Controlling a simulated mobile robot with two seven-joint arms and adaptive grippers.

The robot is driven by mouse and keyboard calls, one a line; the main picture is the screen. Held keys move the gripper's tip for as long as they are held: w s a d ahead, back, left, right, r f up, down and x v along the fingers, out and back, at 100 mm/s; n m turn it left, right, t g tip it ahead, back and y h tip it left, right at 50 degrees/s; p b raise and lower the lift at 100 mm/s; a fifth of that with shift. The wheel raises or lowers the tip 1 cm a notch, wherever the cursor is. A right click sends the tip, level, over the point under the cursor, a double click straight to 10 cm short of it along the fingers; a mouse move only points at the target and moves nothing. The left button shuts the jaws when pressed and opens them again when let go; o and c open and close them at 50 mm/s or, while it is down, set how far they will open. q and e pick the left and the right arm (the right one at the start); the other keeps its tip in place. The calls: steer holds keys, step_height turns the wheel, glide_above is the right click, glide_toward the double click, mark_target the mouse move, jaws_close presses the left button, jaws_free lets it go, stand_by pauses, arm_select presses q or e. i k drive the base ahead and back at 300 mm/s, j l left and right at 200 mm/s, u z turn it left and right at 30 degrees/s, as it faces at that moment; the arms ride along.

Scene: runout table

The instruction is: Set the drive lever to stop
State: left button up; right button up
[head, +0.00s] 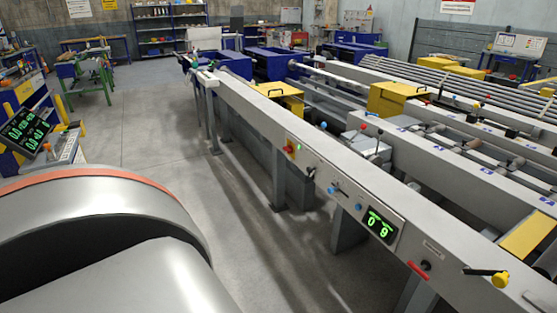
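The runout table (255,112) runs from the lower right to the back middle, with controls along its near side face. A black lever with a yellow knob (500,279) sticks out at the lower right. A red handle with a black hub (418,268) is to its left. Blue knobs (334,190) sit on a panel left of the green digital display (379,224). A small red-tipped lever (379,134) stands on top of a grey box. I cannot tell which is the drive lever, and no stop marking is readable. Neither gripper is in view.
My own grey body part fills the lower left. Yellow housings (388,98) and long bars (450,82) lie along the table. A red button (289,149) is on its side face. A console with green displays (27,129) stands at left. The aisle floor (150,135) is clear.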

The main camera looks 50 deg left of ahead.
mark_target(311, 171)
steer(key=u, duration=1.4)
steer(key=i+j+z, duration=0.2)
steer(key=i+j, duration=0.15)
steer(key=i, duration=0.2)
